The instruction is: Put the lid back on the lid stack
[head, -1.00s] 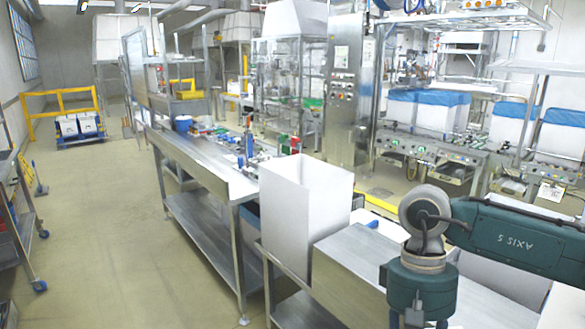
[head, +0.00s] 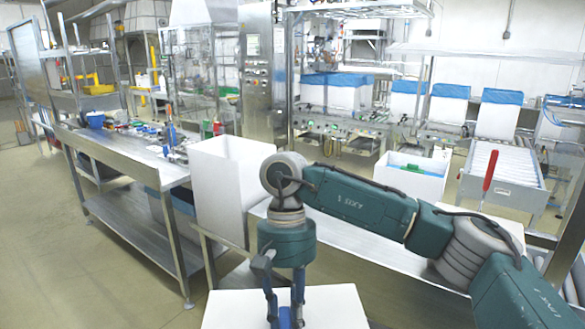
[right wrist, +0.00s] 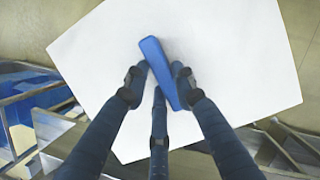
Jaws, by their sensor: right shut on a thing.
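A white lid (head: 343,306) with a blue handle (head: 285,319) is at the bottom edge of the head view, cut off by the frame. In the right wrist view, the lid (right wrist: 235,60) is a large flat white sheet with the blue handle (right wrist: 153,58) near its middle. My right gripper (head: 284,303) is above the lid. In the right wrist view, my right gripper (right wrist: 158,80) has its fingers closed around the handle. I cannot make out a lid stack for sure. My left gripper is not in view.
A tall white open box (head: 222,188) stands left of my right arm. A steel workbench (head: 125,155) with small items is at left. A white bin (head: 413,178) with green and blue contents and a roller conveyor (head: 500,175) are at right. Open floor lies at far left.

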